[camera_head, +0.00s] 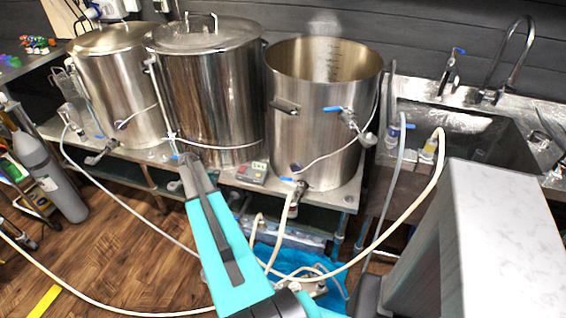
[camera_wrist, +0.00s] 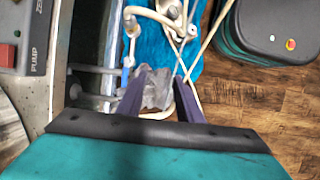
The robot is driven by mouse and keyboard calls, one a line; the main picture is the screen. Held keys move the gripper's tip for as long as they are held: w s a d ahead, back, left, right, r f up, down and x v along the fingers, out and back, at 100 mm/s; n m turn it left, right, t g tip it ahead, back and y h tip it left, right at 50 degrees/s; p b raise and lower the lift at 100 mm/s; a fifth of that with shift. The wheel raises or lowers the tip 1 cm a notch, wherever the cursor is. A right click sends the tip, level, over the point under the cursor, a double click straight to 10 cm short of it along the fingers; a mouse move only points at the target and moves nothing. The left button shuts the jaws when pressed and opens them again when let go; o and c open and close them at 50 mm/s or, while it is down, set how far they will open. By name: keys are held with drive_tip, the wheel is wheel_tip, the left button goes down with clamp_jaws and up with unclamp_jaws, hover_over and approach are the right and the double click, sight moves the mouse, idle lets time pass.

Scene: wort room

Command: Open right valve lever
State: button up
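The right kettle (camera_head: 322,120) is an open steel pot. A valve with a blue lever (camera_head: 288,180) sits low on its front, with a pale hose below. A second blue lever (camera_head: 333,109) sits higher on the same kettle. My gripper (camera_head: 190,166) is in front of the middle kettle, left of the right kettle's low valve and apart from it. In the wrist view my gripper (camera_wrist: 158,96) has its two dark fingers apart, with a blurred grey thing beyond them. Whether that thing lies between the fingers is unclear. The middle kettle's valve is partly hidden behind my gripper.
A pump control box (camera_head: 252,172) stands on the bench right of my gripper; it also shows in the wrist view (camera_wrist: 30,35). A long pale hose (camera_head: 385,240) loops across the front. A blue cloth-like thing (camera_wrist: 155,50) lies below. The sink (camera_head: 460,135) is at right.

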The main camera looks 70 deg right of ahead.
drive_tip(key=s+d+r+p, duration=0.2)
drive_tip(key=s+d+r, duration=0.1)
drive_tip(key=d+r, duration=0.5)
drive_tip(key=s+d+r+p, duration=0.3)
drive_tip(key=s+d+r, duration=0.1)
drive_tip(key=d+r, duration=0.3)
drive_tip(key=shift+s+d+r, duration=0.3)
drive_tip(key=shift+d+r, duration=0.1)
drive_tip(key=shift+d, duration=0.5)
drive_tip(key=shift+s, duration=0.1)
drive_tip(key=p, duration=0.4)
approach(285, 178)
drive_tip(key=f, duration=0.2)
drive_tip(key=x, duration=0.3)
drive_tip(key=shift+s+r+p, duration=0.1)
drive_tip(key=shift+s+p, duration=0.2)
drive_tip(key=shift+p, duration=0.1)
drive_tip(key=shift+x, duration=1.1)
